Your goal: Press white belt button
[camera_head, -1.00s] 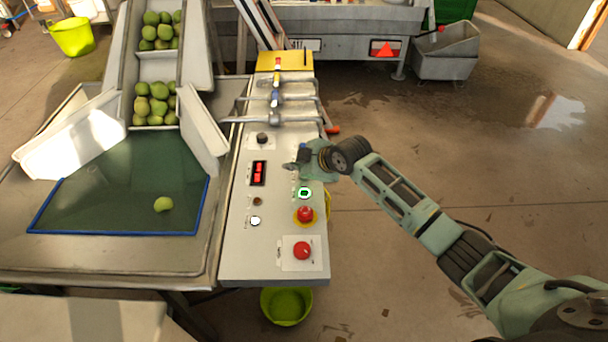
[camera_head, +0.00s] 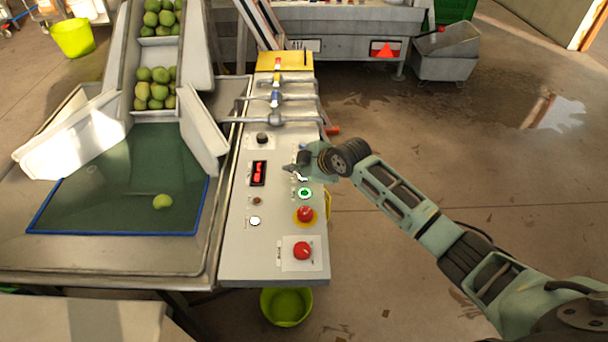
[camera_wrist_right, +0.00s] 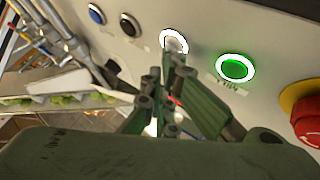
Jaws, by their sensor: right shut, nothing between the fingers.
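The white button (camera_wrist_right: 174,40) has a bright white ring and sits on the grey control panel (camera_head: 235,255). In the head view only a small white patch of it (camera_head: 301,178) shows beneath my right gripper (camera_head: 290,168). In the right wrist view my right gripper (camera_wrist_right: 172,58) is shut and empty. Its fingertips overlap the lower edge of the white button; I cannot tell whether they touch it. The green button (camera_head: 305,193) with a lit ring is beside it and also shows in the right wrist view (camera_wrist_right: 235,68). My left gripper is not in view.
A red mushroom button on yellow (camera_head: 305,214) and another red button (camera_head: 302,250) sit nearer on the panel. Black (camera_wrist_right: 130,25) and blue (camera_wrist_right: 97,14) buttons lie beyond the white one. Metal levers (camera_head: 280,120) cross the panel's far part.

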